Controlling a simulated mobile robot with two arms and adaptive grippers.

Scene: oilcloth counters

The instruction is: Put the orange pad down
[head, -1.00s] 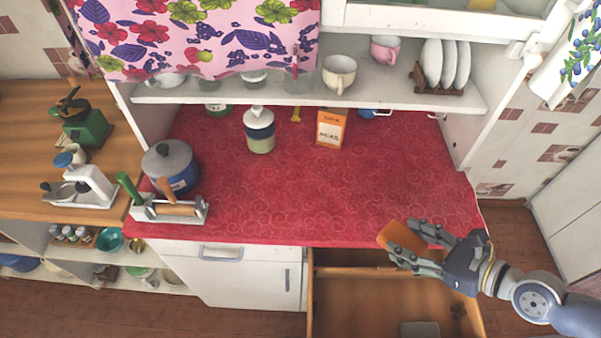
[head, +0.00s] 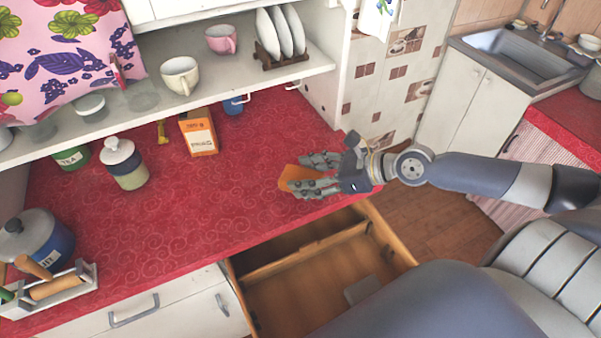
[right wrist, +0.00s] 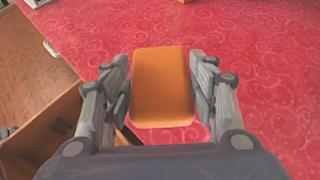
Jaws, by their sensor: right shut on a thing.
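The orange pad (head: 293,177) is in my right gripper (head: 314,174), at the right end of the red counter (head: 235,165) in the head view. The red cloth shows beyond and around the pad. I cannot tell whether the pad touches the cloth. Part of the pad is hidden by the fingers in the head view. My left gripper is not in view.
An open wooden drawer (head: 285,285) juts out below the counter's front edge. An orange juice box (head: 199,133), a white-lidded jar (head: 124,165) and a blue pot (head: 38,240) stand on the counter. The cloth between them and the pad is clear.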

